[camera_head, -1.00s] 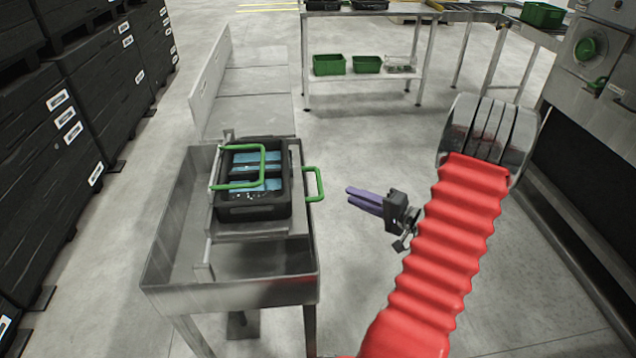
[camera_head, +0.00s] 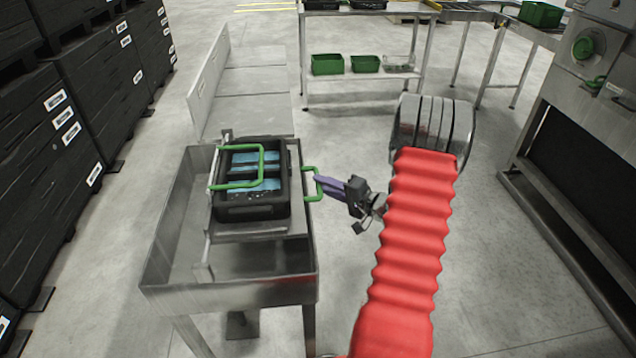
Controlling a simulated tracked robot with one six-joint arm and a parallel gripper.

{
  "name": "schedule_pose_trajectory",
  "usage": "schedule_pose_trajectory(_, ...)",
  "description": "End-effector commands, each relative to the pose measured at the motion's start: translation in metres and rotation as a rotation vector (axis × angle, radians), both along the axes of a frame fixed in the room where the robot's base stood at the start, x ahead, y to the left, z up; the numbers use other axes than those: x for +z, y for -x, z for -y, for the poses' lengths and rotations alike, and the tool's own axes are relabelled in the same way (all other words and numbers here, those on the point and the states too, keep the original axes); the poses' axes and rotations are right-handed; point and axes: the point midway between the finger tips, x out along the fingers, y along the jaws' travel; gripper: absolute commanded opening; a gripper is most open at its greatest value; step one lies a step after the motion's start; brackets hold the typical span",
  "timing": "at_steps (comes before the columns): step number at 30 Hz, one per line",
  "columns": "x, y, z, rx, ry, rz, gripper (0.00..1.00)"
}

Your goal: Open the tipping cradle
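The tipping cradle (camera_head: 211,240) sits on a grey metal trough at left centre. A black crate (camera_head: 253,211) with blue contents rests upright in it. One green handle (camera_head: 262,168) arches over the crate. A second green handle (camera_head: 310,168) sticks out from the cradle's right side. My gripper (camera_head: 318,181), with purple fingers, points left, and its fingertips overlap this right-hand handle in the picture. I cannot tell whether the fingers touch the handle, are around it or in front of it, nor how wide they are open.
The metal trough (camera_head: 250,293) stands on legs around the cradle. A sloped grey chute (camera_head: 255,104) lies behind it. Black stacked crates (camera_head: 75,130) line the left side. A rack (camera_head: 385,75) with green bins stands at the back, and a machine (camera_head: 575,140) at right. The floor between is clear.

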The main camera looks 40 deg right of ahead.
Motion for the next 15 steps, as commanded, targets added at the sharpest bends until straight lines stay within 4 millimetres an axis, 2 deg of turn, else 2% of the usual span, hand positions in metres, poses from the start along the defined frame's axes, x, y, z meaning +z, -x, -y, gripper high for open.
schedule_pose_trajectory(3,-0.002,-0.014,-0.003,0.002,0.002,0.0,0.22)
schedule_pose_trajectory(6,-0.003,-0.021,-0.004,0.001,0.001,-0.001,0.22)
schedule_pose_trajectory(15,-0.003,-0.024,-0.004,0.001,0.001,0.0,0.22)
